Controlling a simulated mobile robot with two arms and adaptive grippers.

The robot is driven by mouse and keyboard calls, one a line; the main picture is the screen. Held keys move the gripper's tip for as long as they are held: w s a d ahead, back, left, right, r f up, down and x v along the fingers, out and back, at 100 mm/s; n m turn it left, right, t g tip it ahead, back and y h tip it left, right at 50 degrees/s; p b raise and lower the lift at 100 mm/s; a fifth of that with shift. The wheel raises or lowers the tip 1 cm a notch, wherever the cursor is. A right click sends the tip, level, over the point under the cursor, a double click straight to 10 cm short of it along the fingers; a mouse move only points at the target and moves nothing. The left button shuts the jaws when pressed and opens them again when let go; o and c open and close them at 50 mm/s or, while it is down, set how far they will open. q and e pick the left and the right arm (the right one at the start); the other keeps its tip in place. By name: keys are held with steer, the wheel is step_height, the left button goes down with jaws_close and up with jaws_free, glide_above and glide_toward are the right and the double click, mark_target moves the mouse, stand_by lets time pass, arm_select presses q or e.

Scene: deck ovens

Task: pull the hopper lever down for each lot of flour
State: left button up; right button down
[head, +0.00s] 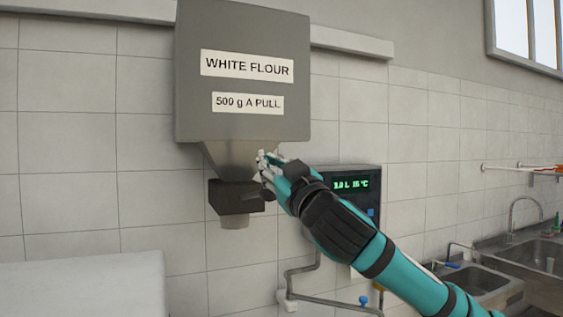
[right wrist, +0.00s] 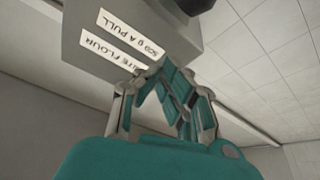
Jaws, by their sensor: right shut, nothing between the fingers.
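The grey flour hopper (head: 243,120) hangs on the tiled wall, with labels reading "WHITE FLOUR" and "500 g A PULL". Below it are a tapered metal chute, a dark valve block (head: 230,197) and a short spout (head: 234,223). My right gripper (head: 262,158) is in front of the right side of the chute, just above and right of the valve block, shut and empty. I cannot make out the lever; the gripper may hide it. In the right wrist view the hopper (right wrist: 150,25) appears upside down beyond the shut fingers (right wrist: 160,65). My left gripper is not in view.
A control box (head: 351,184) with a green display reading about "15 °C" is on the wall behind my right arm. A pipe with a blue tap (head: 363,300) runs below it. Steel sinks (head: 475,280) stand at the right. A pale surface (head: 85,285) is at lower left.

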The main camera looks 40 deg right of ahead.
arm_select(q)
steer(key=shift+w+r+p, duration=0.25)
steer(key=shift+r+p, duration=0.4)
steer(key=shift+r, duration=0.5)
arm_select(e)
steer(key=w+d+f, duration=0.2)
steer(key=w, duration=0.1)
steer(key=shift+f, duration=0.25)
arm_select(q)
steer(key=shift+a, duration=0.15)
arm_select(e)
steer(key=shift+a, duration=0.15)
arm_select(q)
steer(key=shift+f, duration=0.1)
